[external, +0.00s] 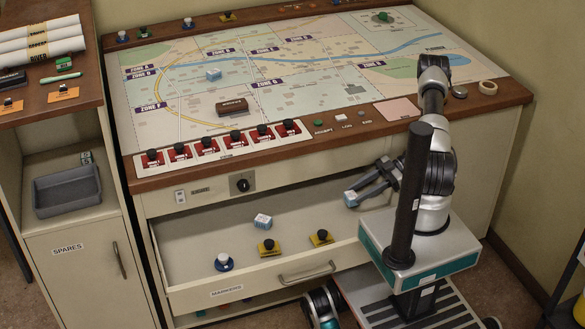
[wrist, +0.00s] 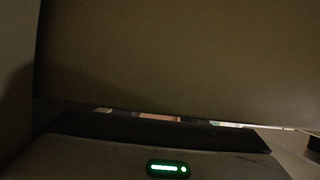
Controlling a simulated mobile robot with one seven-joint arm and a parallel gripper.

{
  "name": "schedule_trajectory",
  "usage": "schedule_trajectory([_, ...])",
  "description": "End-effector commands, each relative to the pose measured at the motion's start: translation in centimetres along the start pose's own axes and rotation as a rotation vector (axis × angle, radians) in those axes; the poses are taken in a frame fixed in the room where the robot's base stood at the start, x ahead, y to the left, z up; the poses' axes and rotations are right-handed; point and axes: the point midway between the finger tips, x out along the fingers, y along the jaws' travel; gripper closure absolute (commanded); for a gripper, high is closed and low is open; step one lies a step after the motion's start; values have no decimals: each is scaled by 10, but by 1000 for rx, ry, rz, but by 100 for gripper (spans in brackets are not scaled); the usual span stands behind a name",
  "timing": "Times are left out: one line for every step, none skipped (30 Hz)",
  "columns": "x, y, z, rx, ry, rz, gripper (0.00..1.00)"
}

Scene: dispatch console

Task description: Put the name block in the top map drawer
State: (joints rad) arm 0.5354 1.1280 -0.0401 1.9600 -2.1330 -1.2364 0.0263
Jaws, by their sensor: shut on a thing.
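A small light-blue block (external: 351,199) with pale marks is at the tips of my gripper (external: 359,194), which is shut on it above the right side of the open drawer (external: 190,262). The drawer is pulled out below the map table, and its front carries a "MARKERS" label. A similar blue block (external: 262,221) lies inside it. A brown block (external: 232,106) with pale lettering lies on the map. Which block is the name block is not readable. The wrist view is mostly a dark, close surface; the held block cannot be made out there.
Another light-blue block (external: 213,74) lies on the map. A row of red switches (external: 208,146) lines the console's front edge. A spares cabinet (external: 75,255) stands left.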

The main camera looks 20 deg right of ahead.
Motion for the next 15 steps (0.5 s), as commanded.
schedule_trajectory([0, 0, 0, 0, 0, 0, 85])
schedule_trajectory([0, 0, 0, 0, 0, 0, 85])
schedule_trajectory([1, 0, 1, 1, 0, 0, 85])
schedule_trajectory([1, 0, 2, 1, 0, 0, 85])
schedule_trajectory([2, 0, 3, 1, 0, -1, 85])
schedule_trajectory([2, 0, 4, 1, 0, 0, 85])
schedule_trajectory([2, 0, 5, 1, 0, 0, 85])
schedule_trajectory([3, 0, 6, 0, 0, 0, 85])
schedule_trajectory([3, 0, 7, 0, 0, 0, 85])
schedule_trajectory([4, 0, 8, 0, -1, 0, 85])
schedule_trajectory([4, 0, 9, 0, -1, 0, 85])
schedule_trajectory([4, 0, 10, 0, -1, 0, 85])
schedule_trajectory([5, 0, 12, 0, -2, 0, 85])
schedule_trajectory([5, 0, 12, 0, -2, 0, 85])
schedule_trajectory([5, 0, 13, -1, -3, 0, 85])
